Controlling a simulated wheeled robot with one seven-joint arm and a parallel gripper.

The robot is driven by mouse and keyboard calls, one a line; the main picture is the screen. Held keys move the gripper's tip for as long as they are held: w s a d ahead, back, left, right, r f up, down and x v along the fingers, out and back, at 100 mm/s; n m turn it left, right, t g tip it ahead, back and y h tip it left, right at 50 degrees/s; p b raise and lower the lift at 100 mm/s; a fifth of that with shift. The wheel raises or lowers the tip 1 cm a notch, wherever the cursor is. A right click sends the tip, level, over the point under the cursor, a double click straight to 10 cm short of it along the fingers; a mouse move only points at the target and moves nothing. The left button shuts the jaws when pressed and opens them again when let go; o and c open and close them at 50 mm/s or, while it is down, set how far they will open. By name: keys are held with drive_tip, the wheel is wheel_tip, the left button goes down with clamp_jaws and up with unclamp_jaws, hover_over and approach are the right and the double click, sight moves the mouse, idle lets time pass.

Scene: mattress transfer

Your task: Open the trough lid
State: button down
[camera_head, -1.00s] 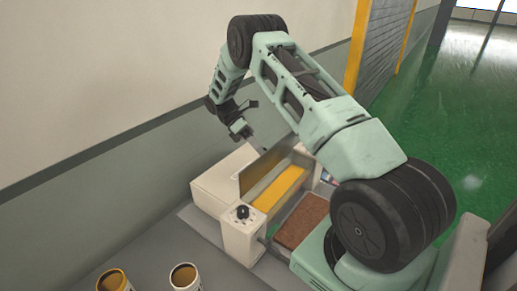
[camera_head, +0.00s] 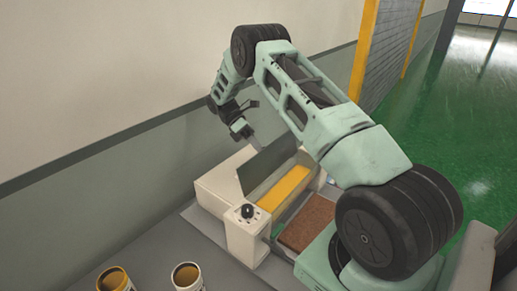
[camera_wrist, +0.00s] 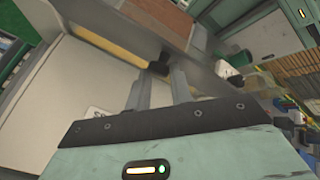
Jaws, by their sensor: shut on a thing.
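The trough (camera_head: 236,232) is a pale box with a black dial on its front, set against the wall. Its grey metal lid (camera_head: 262,168) stands raised on edge, and a yellow surface (camera_head: 283,189) shows inside the trough. The lid also shows in the wrist view (camera_wrist: 207,74) as a grey panel. My gripper (camera_head: 246,133) is above and behind the lid. In the wrist view my gripper (camera_wrist: 160,78) is shut on a small dark handle (camera_wrist: 159,66) at the lid; the exact contact is partly hidden.
A brown textured pad (camera_head: 307,222) lies in front of the yellow surface. Two open cans, one yellow (camera_head: 115,280) and one pale (camera_head: 187,278), stand at the bottom. The wall (camera_head: 90,190) is close behind the trough. Green floor (camera_head: 450,130) is clear at right.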

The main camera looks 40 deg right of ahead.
drive_tip(key=c, duration=1.6)
unclamp_jaws()
drive_tip(key=shift+s+d+f, duration=0.2)
drive_tip(key=shift+d+f, duration=0.2)
drive_tip(key=shift+f, duration=0.15)
drive_tip(key=o, duration=0.4)
drive_tip(key=shift+w+d+f, duration=0.1)
drive_tip(key=shift+d, duration=0.05)
drive_tip(key=shift+a, duration=0.2)
wheel_tip(320, 180, up, 11)
drive_tip(key=b, duration=0.3)
drive_tip(key=shift+w+b, duration=0.15)
drive_tip(key=shift+b, duration=0.15)
drive_tip(key=shift+f, duration=0.1)
